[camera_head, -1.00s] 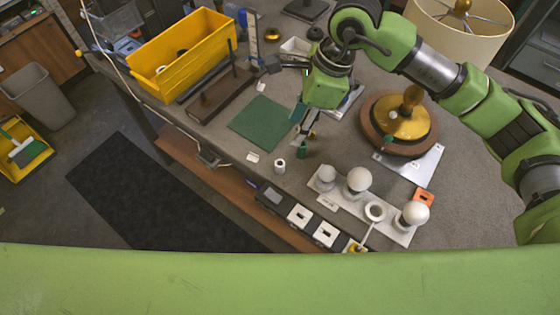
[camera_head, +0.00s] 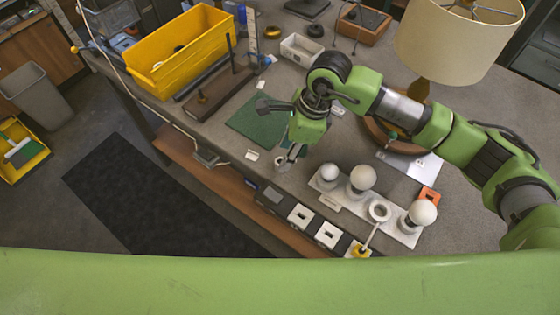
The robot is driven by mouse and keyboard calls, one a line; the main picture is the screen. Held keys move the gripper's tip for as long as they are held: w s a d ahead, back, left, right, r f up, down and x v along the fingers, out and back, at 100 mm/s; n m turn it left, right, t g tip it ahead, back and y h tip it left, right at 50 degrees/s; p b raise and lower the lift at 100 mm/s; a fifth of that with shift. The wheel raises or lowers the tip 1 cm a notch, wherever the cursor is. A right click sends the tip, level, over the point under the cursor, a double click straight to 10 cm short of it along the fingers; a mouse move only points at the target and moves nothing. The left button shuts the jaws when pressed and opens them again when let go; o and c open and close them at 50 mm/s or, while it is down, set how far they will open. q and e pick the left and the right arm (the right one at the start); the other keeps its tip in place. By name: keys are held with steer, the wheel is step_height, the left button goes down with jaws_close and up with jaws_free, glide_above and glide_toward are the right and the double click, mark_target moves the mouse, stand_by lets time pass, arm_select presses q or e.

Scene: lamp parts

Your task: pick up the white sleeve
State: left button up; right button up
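The white sleeve (camera_head: 279,162) is a small pale cylinder standing near the front edge of the grey table, left of the bulbs. My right gripper (camera_head: 287,163) points down at the sleeve, and its fingers cover part of it. The fingers and the sleeve overlap in this view, so I cannot tell whether they touch or how far the fingers are apart. My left gripper is out of view.
A white rack (camera_head: 400,234) with several bulbs stands right of the sleeve. A green mat (camera_head: 251,122) lies behind it. A lamp with a cream shade (camera_head: 455,42) stands at the back right. A yellow bin (camera_head: 183,62) is at the back left.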

mark_target(276, 168)
steer(key=shift+a+f+p, duration=0.2)
steer(key=shift+f+p, duration=0.15)
steer(key=shift+f, duration=0.15)
steer(key=p+x, duration=0.1)
steer(key=x, duration=0.2)
steer(key=shift+a+f+p, duration=0.15)
steer(key=shift+f+p, duration=0.1)
steer(key=shift+p, duration=0.1)
steer(key=shift+a+f, duration=0.1)
steer(key=shift+f, duration=0.4)
steer(key=shift+c, duration=0.4)
steer(key=c, duration=0.9)
